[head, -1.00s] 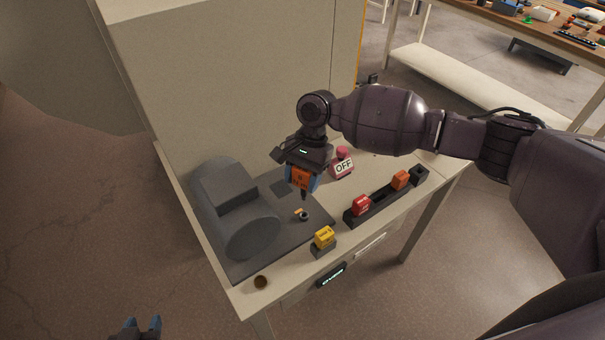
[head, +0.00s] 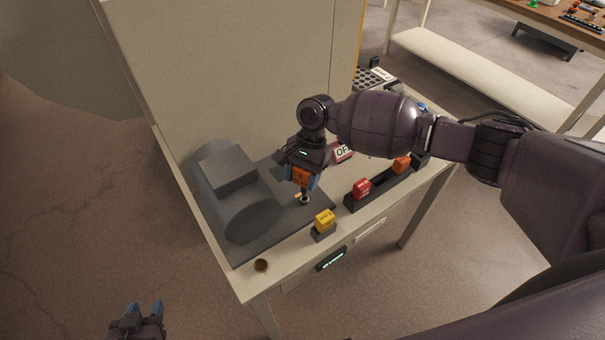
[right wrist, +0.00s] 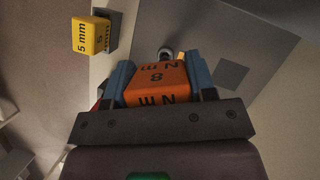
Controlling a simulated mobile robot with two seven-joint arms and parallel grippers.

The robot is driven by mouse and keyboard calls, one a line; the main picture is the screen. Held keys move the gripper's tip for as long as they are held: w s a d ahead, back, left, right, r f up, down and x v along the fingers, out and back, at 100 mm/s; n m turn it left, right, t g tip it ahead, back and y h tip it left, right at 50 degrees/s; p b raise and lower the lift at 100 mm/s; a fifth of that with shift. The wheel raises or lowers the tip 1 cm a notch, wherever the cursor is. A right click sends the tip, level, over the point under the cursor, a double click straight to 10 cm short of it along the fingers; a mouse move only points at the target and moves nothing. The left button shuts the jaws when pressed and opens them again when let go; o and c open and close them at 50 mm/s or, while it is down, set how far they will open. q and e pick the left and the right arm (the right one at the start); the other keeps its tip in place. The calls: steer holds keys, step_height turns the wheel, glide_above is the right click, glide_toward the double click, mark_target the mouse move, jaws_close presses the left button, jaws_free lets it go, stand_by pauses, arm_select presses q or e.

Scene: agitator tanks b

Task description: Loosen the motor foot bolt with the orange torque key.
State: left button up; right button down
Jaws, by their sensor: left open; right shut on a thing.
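My right gripper (head: 302,178) is shut on an orange torque key (head: 300,175), held upright with its shaft pointing down. In the right wrist view the orange key (right wrist: 157,84) shows an "8" and "Nm" between the blue fingertips. The motor foot bolt (head: 304,200) is a small dark round head on the grey plate beside the motor (head: 235,195). The key's tip is at or just above the bolt; I cannot tell if it is seated. The bolt (right wrist: 166,53) is partly hidden in the wrist view. My left gripper (head: 144,310) is open and empty, low at the left, away from the table.
A black rack (head: 380,185) holds a red key (head: 361,188) and another orange one (head: 402,163). A yellow 5 mm block (head: 325,222) stands near the front edge. An OFF sign (head: 342,152) is partly behind my right gripper. A tall cabinet (head: 230,80) stands behind.

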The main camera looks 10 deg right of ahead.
steer(key=shift+p, duration=1.25)
stand_by(0.9)
steer(key=shift+f+b, duration=0.35)
steer(key=shift+f, duration=0.7)
steer(key=shift+f, duration=0.1)
stand_by(1.0)
steer(key=shift+p, duration=0.3)
steer(key=shift+s+d+n+g+h+p, duration=0.1)
steer(key=shift+n+g+h+p, duration=0.3)
steer(key=shift+n, duration=1.1)
steer(key=shift+s+d+f+n+h, duration=0.1)
steer(key=shift+n+h, duration=0.6)
steer(key=shift+n, duration=0.8)
